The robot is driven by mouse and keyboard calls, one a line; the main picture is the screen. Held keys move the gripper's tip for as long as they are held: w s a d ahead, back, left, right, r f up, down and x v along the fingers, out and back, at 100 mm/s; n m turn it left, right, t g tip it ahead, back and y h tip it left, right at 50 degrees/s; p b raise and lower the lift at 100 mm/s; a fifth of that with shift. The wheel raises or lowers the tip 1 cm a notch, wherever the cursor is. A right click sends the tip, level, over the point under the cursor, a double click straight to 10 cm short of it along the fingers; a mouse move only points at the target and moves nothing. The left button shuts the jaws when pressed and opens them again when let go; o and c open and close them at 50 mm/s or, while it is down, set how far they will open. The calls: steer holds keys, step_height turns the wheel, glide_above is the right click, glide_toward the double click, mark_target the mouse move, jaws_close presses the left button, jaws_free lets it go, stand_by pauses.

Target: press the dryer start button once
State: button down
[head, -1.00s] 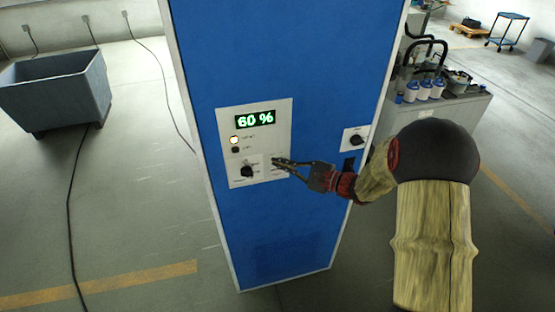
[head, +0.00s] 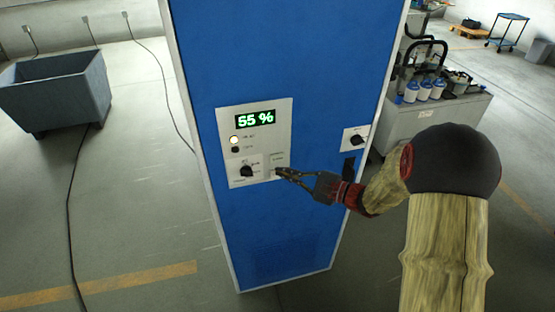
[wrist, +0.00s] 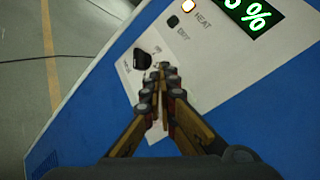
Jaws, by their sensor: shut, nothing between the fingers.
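The blue dryer cabinet (head: 275,60) stands upright in front of me. Its pale control panel (head: 281,118) carries a green display (head: 255,119) reading 55 %. A lit lamp (head: 234,139) sits above a dark one (head: 235,150); in the wrist view they read HEAT and DRY. A black rotary knob (head: 246,171) is at the panel's lower left and also shows in the wrist view (wrist: 143,59). My gripper (head: 279,172) is shut and empty, its tips at the panel's lower right. The fingers hide the start button there; I cannot tell whether they touch the panel.
A second dark knob (head: 356,140) is on the cabinet's right side. A grey bin (head: 60,95) stands at the left, with cables on the floor. A grey bench (head: 430,118) with several bottles is behind my arm at the right.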

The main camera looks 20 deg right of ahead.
steer(key=shift+s, duration=1)
